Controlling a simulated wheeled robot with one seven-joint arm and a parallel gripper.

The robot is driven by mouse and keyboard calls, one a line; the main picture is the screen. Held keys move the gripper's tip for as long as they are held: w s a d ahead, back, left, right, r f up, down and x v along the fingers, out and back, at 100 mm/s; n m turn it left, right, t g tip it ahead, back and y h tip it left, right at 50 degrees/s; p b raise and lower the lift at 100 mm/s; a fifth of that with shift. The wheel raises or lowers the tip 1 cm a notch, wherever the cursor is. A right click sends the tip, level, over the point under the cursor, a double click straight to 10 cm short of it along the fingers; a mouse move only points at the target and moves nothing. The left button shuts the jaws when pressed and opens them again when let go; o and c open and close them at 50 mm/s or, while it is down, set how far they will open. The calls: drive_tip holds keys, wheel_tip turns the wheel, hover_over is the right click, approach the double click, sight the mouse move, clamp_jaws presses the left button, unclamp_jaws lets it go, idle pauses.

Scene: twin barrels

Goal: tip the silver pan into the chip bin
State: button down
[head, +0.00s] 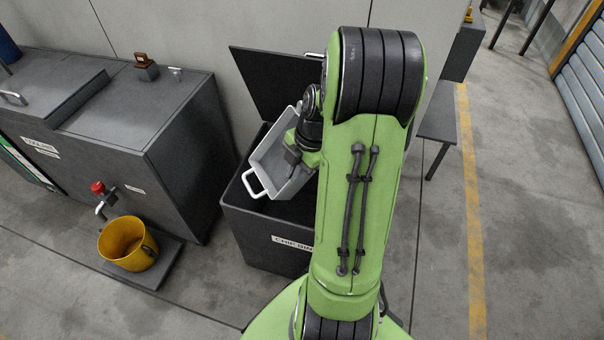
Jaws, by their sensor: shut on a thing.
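The silver pan (266,162) is a light grey rectangular tray with a white loop handle at its near left. It is tilted and sits over the opening of the chip bin (270,235). The chip bin is a dark box with a label on its front, and its lid (275,85) stands open at the back. My gripper (295,152) is at the pan's right side, shut on the pan. The fingertips and the far handle are largely hidden by my green arm. I cannot see whether anything is in the pan or the bin.
A dark grey cabinet (180,150) stands left of the bin. A yellow bucket (128,243) sits on a low platform under a red-knobbed tap (99,190). A grey bench (437,125) is behind my arm at right. The floor at right (530,220) is clear.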

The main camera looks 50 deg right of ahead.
sight(290, 189)
drive_tip(key=f+h, duration=0.1)
drive_tip(key=a+f+h+b, duration=0.1)
drive_tip(key=h, duration=0.1)
drive_tip(key=a+f+h+b, duration=0.1)
drive_tip(key=shift+w+g, duration=0.3)
drive_tip(key=shift+g, duration=0.1)
drive_tip(key=shift+a+f+h, duration=0.1)
drive_tip(key=shift+f+h, duration=0.4)
drive_tip(key=shift+h, duration=0.2)
idle(0.5)
